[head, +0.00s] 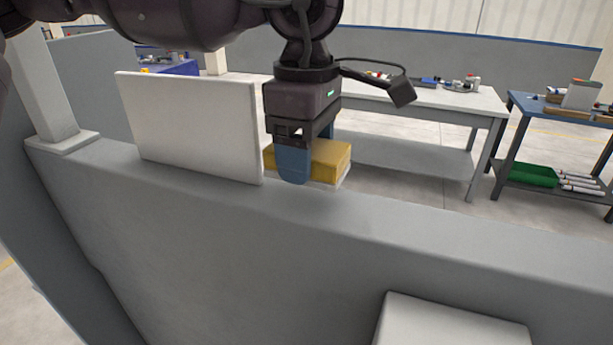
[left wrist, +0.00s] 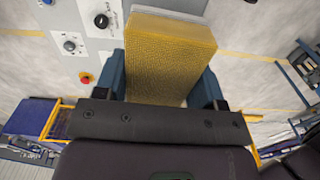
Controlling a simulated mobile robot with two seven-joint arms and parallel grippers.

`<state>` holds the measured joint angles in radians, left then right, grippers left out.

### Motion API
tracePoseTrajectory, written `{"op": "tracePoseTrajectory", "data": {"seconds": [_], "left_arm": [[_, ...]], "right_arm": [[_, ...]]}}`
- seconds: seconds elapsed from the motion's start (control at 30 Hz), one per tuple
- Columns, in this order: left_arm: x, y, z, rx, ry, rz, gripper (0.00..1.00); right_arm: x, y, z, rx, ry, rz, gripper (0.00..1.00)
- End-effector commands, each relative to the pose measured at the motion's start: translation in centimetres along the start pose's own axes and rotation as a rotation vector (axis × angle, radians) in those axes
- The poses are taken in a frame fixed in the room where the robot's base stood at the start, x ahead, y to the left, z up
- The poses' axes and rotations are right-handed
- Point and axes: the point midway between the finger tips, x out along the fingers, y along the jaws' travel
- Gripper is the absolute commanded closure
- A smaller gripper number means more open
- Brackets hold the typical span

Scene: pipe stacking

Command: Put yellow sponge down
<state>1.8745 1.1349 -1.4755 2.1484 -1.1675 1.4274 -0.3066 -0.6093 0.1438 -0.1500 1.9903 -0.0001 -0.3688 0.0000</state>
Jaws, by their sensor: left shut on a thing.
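My left gripper (head: 294,166) points down with its blue fingers shut on the yellow sponge (head: 331,157). The sponge is a yellow block with a pale layer underneath. It is at the top of a grey wall (head: 420,240), just right of an upright white panel (head: 190,125). I cannot tell whether its underside touches the wall. In the left wrist view the sponge (left wrist: 168,55) sits between both blue fingers (left wrist: 160,85). My right gripper is not in view.
A grey panel (left wrist: 87,45) with black knobs and a red button shows beside the sponge in the left wrist view. Behind stand a white-topped table (head: 430,105) and a blue bench (head: 545,115) with a green bin (head: 527,174). The wall top to the right is clear.

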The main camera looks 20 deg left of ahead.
Motion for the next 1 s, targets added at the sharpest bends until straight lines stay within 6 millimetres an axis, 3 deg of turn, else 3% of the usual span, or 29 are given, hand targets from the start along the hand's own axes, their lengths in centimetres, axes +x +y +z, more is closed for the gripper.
{"op": "tracePoseTrajectory", "data": {"seconds": [0.4, 0.77, 0.8, 0.93, 1.0], "left_arm": [[3.9, -0.1, 0.0, 0.002, 0.0, -0.001, 0.56], [4.3, 0.0, 0.0, 0.001, 0.0, 0.0, 0.56], [4.2, 0.0, 0.0, 0.001, 0.0, 0.0, 0.32], [4.2, 0.0, 0.0, 0.001, 0.0, 0.0, 0.12], [4.2, 0.0, 0.0, 0.001, 0.0, 0.0, 0.11]], "right_arm": [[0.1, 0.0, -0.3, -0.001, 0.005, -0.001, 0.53], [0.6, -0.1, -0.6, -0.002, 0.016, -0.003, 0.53], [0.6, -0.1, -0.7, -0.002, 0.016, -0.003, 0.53], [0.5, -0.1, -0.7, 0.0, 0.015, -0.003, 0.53], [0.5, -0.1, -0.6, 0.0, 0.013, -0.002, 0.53]]}}
